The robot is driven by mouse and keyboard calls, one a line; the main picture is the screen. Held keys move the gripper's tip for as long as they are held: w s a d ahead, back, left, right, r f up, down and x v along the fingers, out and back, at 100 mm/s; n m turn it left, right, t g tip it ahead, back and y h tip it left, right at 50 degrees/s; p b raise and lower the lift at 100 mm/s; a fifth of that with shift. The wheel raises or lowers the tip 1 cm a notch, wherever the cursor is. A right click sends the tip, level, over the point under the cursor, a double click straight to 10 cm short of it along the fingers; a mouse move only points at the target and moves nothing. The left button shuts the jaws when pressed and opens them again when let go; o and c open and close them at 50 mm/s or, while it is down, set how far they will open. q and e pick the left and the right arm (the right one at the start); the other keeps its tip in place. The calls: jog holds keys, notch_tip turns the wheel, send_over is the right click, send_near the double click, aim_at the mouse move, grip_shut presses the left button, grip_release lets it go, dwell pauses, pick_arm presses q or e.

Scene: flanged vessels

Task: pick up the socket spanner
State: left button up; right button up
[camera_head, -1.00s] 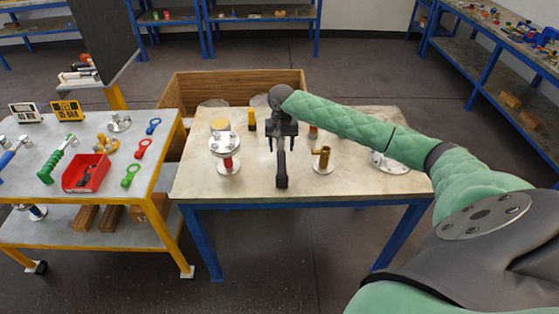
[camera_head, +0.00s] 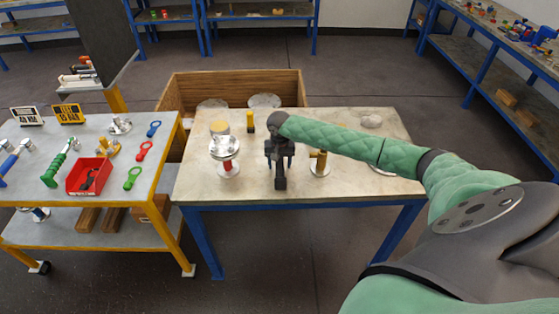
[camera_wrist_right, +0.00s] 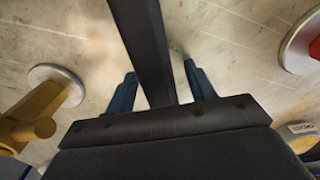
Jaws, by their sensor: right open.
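The socket spanner (camera_head: 280,183) is a long dark tool at the front middle of the worktable; its wider near end shows in the head view, the rest is behind my gripper. In the right wrist view its dark shaft (camera_wrist_right: 147,45) runs from the top edge down between my fingers. My right gripper (camera_head: 279,161) is over the spanner. In the right wrist view the gripper (camera_wrist_right: 162,85) is open, with one blue finger on each side of the shaft and a gap visible at each side. Contact with the table is hidden. My left gripper is not in view.
On the worktable (camera_head: 340,185), a flanged vessel with a red middle (camera_head: 225,160) stands left of the gripper. A brass-coloured piece on a round flange (camera_head: 320,164) stands close on its right. A trolley (camera_head: 80,215) with tools and a red bin (camera_head: 88,177) is at left.

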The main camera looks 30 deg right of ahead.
jog(key=shift+f, duration=0.15)
jog(key=c, duration=1.1)
jog(key=shift+c, duration=0.3)
